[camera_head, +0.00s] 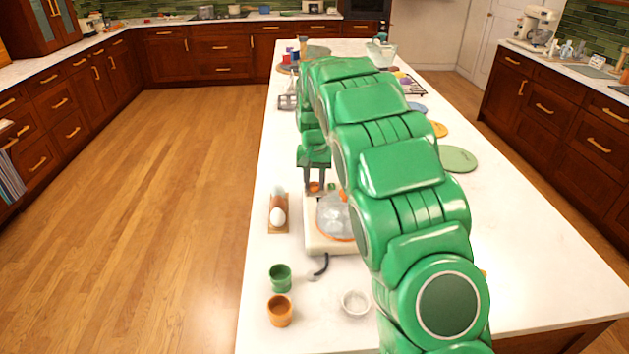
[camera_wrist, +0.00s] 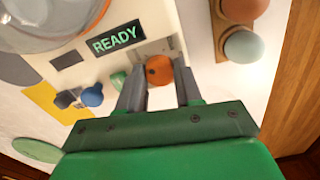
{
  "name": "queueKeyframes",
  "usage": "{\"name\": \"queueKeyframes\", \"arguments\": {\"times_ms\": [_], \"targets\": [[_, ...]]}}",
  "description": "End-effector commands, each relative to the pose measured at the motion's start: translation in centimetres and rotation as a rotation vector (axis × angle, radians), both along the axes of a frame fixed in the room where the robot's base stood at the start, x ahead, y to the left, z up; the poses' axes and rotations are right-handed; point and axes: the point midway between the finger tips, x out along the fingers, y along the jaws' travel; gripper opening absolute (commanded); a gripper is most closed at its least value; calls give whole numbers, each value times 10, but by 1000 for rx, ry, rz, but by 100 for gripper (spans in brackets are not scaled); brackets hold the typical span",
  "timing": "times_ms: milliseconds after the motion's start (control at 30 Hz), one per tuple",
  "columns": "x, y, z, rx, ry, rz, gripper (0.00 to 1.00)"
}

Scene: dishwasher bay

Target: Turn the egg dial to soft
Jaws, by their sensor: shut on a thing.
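The egg cooker has a cream base (camera_head: 320,241) and a clear dome (camera_head: 332,217); in the wrist view the dome (camera_wrist: 45,18) is at the upper left. A green READY display (camera_wrist: 117,39) is lit on its panel. The orange egg dial (camera_wrist: 159,70) carries a small dark dot on its left part. My gripper (camera_wrist: 160,78) is shut on the dial, one grey finger on each side. In the head view my gripper (camera_head: 315,187) reaches down at the cooker's far side. Any setting marks around the dial are hidden or unreadable.
A wooden egg holder (camera_head: 279,228) with eggs stands left of the cooker. A green cup (camera_head: 280,278), an orange cup (camera_head: 280,310) and a small white bowl (camera_head: 355,302) stand nearer. A green disc (camera_head: 458,159) lies right of my arm. The white counter's left edge is close by.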

Motion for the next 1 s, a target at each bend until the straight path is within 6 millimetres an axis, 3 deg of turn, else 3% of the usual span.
{"name": "queueKeyframes", "arguments": {"times_ms": [300,767,800,967,1000], "targets": [[0,1,1,1,-2,-96,4],[1,1,1,0,-3,-109,4],[0,1,1,0,-3,-109,36],[0,0,1,1,-2,-109,60],[0,0,1,1,-2,-109,60]]}}
